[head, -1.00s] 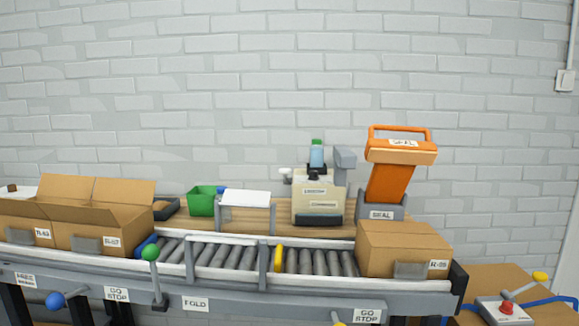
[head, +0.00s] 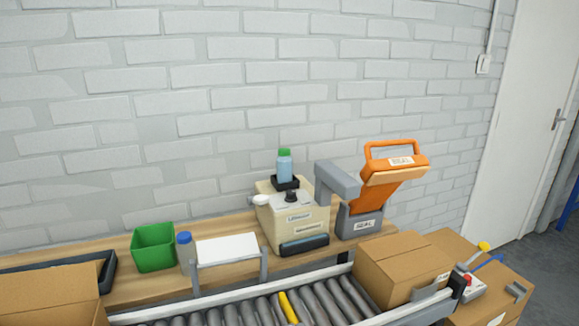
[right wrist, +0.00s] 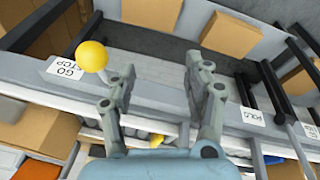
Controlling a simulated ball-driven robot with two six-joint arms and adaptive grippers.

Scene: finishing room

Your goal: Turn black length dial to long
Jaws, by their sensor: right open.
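The black length dial (head: 291,196) is a small dark knob on top of the cream dispenser (head: 275,228), which stands on the wooden bench behind the conveyor. Its pointer setting is too small to read. A white lever knob (head: 260,199) sticks out at the dispenser's left side, and a blue bottle with a green cap (head: 285,166) stands behind the dial. My right gripper (right wrist: 152,85) is open and empty in the right wrist view, over the conveyor's edge, beside a yellow ball-topped lever (right wrist: 92,56). The dial is not seen there. My left gripper is not in view.
The orange sealer (head: 385,185) stands right of the dispenser. A box (head: 400,268) sits on the conveyor's right end, and an open box (head: 50,297) at left. A green bin (head: 153,247) and a white-topped stand (head: 227,249) are on the bench (head: 120,245).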

